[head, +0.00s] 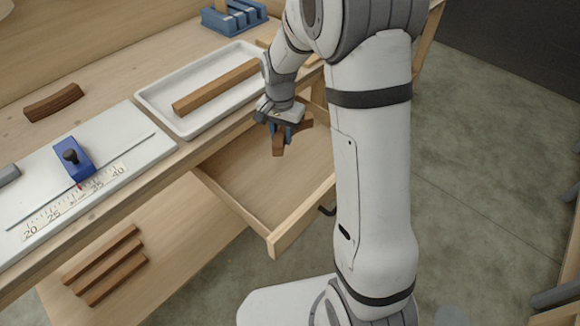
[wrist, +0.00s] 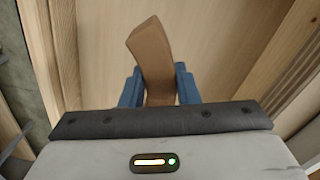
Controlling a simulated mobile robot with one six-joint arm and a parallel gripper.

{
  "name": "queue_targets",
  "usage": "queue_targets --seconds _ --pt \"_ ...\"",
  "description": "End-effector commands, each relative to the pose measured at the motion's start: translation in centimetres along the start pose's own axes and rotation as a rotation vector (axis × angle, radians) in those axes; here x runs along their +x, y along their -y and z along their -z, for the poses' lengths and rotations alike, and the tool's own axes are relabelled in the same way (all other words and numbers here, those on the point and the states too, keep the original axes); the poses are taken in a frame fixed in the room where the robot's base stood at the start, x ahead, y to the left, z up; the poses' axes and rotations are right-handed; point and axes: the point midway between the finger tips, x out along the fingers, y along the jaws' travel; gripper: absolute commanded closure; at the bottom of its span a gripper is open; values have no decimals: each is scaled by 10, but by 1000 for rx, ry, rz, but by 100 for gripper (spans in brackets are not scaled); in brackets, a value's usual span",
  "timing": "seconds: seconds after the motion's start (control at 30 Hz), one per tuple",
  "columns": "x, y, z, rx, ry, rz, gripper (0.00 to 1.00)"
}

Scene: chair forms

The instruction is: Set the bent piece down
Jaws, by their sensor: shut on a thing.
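A brown bent piece (wrist: 150,50) is held between the blue fingers of my gripper (wrist: 160,88) in the wrist view. In the head view my gripper (head: 282,128) points down over the open drawer (head: 231,200), and the brown bent piece (head: 279,145) shows beneath it, partly hidden by the fingers. The piece appears to be above the drawer floor; the exact gap cannot be told. Another dark brown, slightly curved piece (head: 53,102) lies on the bench at the left.
A white tray (head: 150,98) holds a long wooden bar (head: 215,87). A white measuring board (head: 125,150) carries a blue slider (head: 74,160). A blue rack (head: 235,17) stands at the back. Several dark strips (head: 105,265) lie on the lower shelf. The drawer floor looks clear.

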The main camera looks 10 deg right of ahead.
Motion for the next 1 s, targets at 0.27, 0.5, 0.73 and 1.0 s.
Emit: queue_targets --seconds 0.27,0.5,0.73,1.0 --pt "14 -2 -8 57 1 -1 97" --pt "56 -2 -8 59 3 -3 97" --pt "76 -2 -8 58 2 -2 97" --pt "107 -2 -8 58 1 -1 97"
